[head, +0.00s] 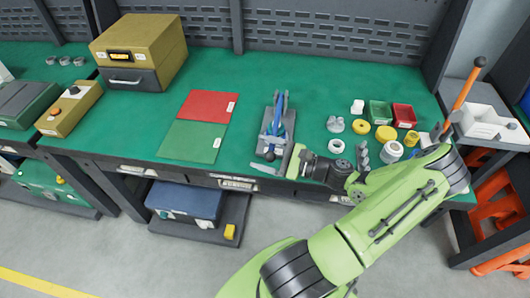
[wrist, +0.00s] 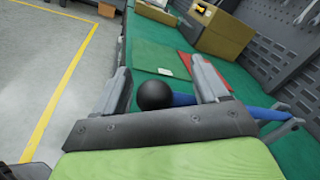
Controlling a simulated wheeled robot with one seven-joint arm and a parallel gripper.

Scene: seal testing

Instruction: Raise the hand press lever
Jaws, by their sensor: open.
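The hand press (head: 275,126) stands near the front edge of the green bench, with a blue body on a grey base. Its blue lever ends in a black ball knob (head: 270,156), low at the front of the press. My gripper (head: 288,160) is at the front edge of the bench, just right of the knob. In the wrist view, the black knob (wrist: 156,95) shows between the two open fingers of my gripper (wrist: 162,84), with the blue lever (wrist: 258,112) running off to the right. I cannot tell whether either finger touches the knob.
Red (head: 208,105) and green (head: 192,141) mats lie left of the press. A tan and grey box (head: 138,45) stands at the back left. Small parts and bins, including a red bin (head: 404,116), sit at the right. The bench behind the mats is clear.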

